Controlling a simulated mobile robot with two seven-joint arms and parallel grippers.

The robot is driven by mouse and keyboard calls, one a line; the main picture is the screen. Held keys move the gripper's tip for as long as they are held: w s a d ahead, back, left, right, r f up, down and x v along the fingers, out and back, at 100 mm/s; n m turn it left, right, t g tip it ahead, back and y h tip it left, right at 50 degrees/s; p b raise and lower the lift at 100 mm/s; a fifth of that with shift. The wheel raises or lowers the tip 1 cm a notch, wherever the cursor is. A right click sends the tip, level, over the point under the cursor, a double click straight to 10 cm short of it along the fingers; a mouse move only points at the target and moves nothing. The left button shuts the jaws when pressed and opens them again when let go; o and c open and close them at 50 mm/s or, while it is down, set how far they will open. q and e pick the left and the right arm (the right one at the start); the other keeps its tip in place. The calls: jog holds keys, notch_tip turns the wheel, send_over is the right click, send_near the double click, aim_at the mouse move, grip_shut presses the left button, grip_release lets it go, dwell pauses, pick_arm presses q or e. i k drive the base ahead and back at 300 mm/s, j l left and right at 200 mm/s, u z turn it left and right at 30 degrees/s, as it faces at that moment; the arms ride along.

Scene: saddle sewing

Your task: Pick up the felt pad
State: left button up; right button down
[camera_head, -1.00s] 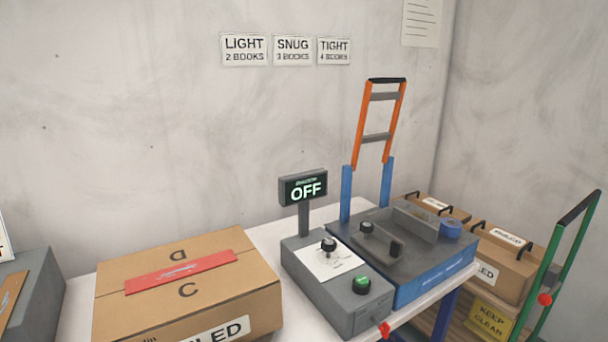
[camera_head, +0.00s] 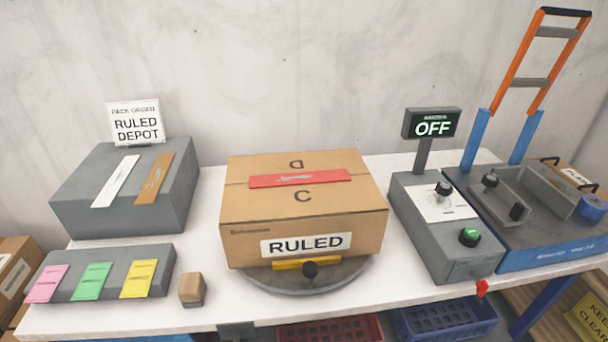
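A small tan block with a darker brown lower part (camera_head: 192,290) stands on the white table near its front edge, left of the carton. It is the only thing in view that looks like the felt pad, but its material cannot be told. Nothing touches it. Neither of my grippers is in view.
A RULED carton (camera_head: 240,213) with a red strip stands on a round grey turntable (camera_head: 345,280). A grey holder (camera_head: 60,288) has pink, green and yellow cards. A grey box (camera_head: 85,200) bears white and brown strips. A control box (camera_head: 430,245) reads OFF. Blue crate (camera_head: 445,318) sits below.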

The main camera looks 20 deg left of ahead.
aim_at(191, 290)
jog(key=u, duration=1.75)
